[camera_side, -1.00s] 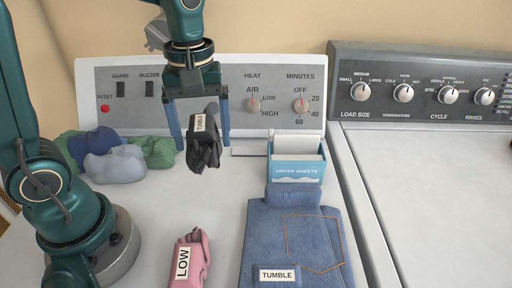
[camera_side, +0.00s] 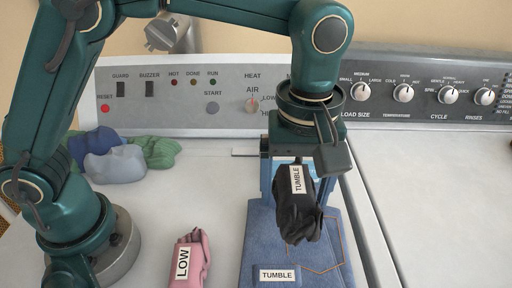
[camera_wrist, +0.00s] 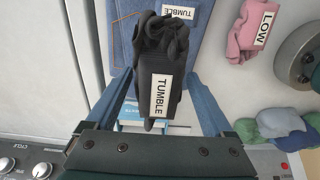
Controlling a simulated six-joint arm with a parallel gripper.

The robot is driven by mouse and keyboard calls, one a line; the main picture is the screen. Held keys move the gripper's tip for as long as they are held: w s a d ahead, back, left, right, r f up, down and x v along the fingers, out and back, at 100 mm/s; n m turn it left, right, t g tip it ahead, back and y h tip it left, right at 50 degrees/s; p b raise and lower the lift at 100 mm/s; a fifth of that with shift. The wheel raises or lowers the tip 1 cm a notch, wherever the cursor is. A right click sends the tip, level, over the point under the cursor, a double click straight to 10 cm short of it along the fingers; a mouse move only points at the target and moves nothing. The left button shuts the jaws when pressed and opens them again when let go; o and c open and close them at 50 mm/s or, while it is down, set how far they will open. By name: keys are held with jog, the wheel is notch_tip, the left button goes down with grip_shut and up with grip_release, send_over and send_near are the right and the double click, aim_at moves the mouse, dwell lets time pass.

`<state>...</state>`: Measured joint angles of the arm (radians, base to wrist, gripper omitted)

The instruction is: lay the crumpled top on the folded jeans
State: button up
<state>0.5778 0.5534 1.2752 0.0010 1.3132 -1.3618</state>
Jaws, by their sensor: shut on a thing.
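The crumpled top is a black bundle (camera_side: 298,212) with a white TUMBLE label. My gripper (camera_side: 290,185) is shut on it, and it hangs in front of and above the folded jeans (camera_side: 262,245) in the side view. The jeans are blue with orange stitching and their own TUMBLE label, and lie flat on the dryer top. In the wrist view the black top (camera_wrist: 160,62) sits between the blue fingers of my gripper (camera_wrist: 160,95), with the jeans (camera_wrist: 122,30) behind it. Whether the top touches the jeans cannot be told; it looks raised.
A pink crumpled garment (camera_side: 190,260) labelled LOW lies left of the jeans. Several blue and green bundles (camera_side: 118,163) lie at the back left. The dryer sheets box (camera_wrist: 130,126) is mostly hidden behind my gripper. A washer (camera_side: 440,200) stands to the right.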

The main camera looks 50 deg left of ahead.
send_over(308, 262)
notch_tip(308, 262, down, 4)
jog(key=shift+r, duration=0.2)
jog(key=shift+f, duration=1.95)
jog(key=shift+f, duration=0.1)
jog(key=o, duration=1.3)
jog(key=shift+c, duration=0.2)
